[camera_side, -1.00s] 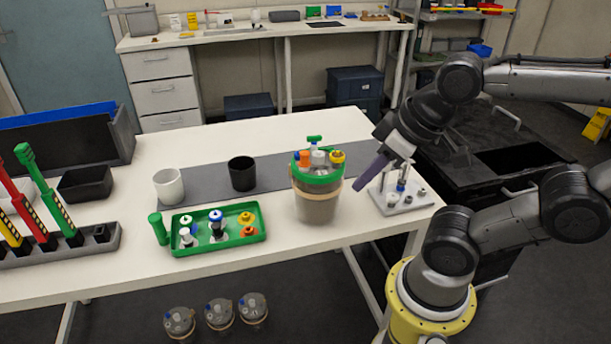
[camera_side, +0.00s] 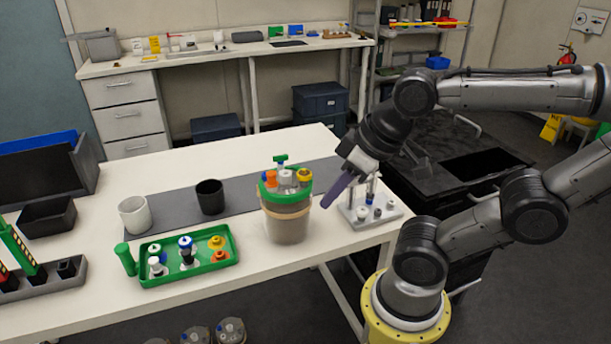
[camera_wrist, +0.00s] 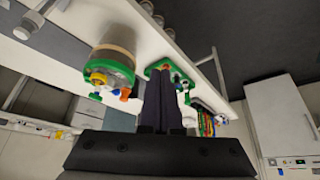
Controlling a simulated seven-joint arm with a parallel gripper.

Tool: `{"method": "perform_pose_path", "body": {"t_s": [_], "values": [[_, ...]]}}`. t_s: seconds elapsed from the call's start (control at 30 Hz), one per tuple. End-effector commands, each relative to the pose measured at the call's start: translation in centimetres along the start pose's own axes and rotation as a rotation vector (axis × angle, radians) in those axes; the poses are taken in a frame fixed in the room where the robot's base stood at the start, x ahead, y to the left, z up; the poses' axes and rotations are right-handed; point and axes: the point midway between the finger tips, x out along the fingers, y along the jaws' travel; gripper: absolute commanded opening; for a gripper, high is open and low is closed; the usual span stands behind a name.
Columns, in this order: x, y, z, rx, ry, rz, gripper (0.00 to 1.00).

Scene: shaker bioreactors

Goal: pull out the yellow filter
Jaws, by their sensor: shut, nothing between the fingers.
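The bioreactor (camera_side: 287,222) is a clear brownish vessel with a green lid ring, standing upright near the table's right end. The yellow filter (camera_side: 304,174) sits on the right side of its lid. Beside it are an orange cap (camera_side: 270,180), grey-white parts and a green T-shaped piece (camera_side: 281,160). My gripper (camera_side: 327,203) is shut and empty, pointing down just right of the vessel, apart from the filter. In the wrist view, the filter (camera_wrist: 97,79) and vessel (camera_wrist: 115,52) appear left of my closed dark fingers (camera_wrist: 166,75).
A green tray (camera_side: 150,279) with several small fittings, including a yellow one, lies to the left. A white cup (camera_side: 134,215) and black cup (camera_side: 209,197) stand behind it. A grey block with upright pins (camera_side: 388,212) sits right of my gripper.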

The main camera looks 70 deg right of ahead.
Motion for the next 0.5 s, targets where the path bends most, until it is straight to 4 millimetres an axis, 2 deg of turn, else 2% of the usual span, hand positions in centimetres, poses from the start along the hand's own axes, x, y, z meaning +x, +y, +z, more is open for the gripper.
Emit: {"method": "perform_pose_path", "body": {"t_s": [0.27, 0.43, 0.5], "values": [[0.00, 0.00, 0.00, 0.000, 0.000, 0.000, 0.00], [-0.10, 0.06, 0.14, 0.038, -0.009, 0.003, 0.27], [-0.86, 0.36, -0.47, 0.096, -0.011, 0.017, 0.40]]}}
